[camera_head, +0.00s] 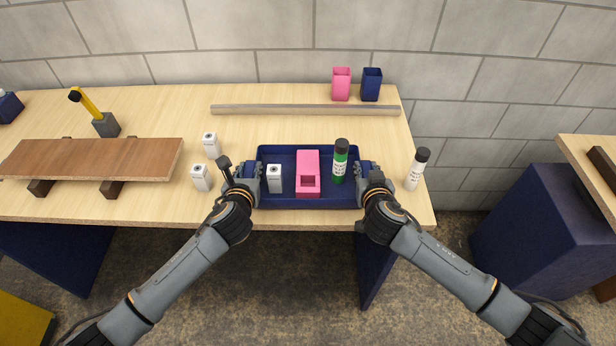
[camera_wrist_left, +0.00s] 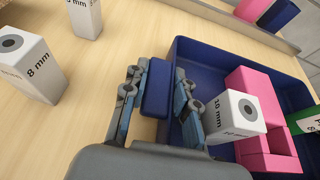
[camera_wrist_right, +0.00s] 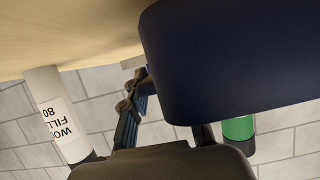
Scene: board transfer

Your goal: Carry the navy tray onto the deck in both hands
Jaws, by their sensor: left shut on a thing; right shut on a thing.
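The navy tray (camera_head: 325,203) sits at the front of the pale wood table. It holds a white box marked 10 mm (camera_head: 275,180), a pink notched block (camera_head: 307,172) and a green bottle with a black cap (camera_head: 340,165). My left gripper (camera_head: 261,171) is shut on the tray's left end; its fingers straddle a navy handle (camera_wrist_left: 158,88) in the left wrist view. My right gripper (camera_head: 363,171) is shut on the right end; the tray's dark side (camera_wrist_right: 235,60) hides much of that grip. A brown board on dark supports (camera_head: 90,160), apparently the deck, stands at left.
Two white boxes (camera_head: 201,178) stand left of the tray, and a white bottle (camera_head: 416,170) stands close right. A grey bar (camera_head: 305,109) lies behind it. Pink (camera_head: 341,84) and navy cups (camera_head: 371,84) stand at the back. A yellow-handled tool (camera_head: 97,113) stands behind the board.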

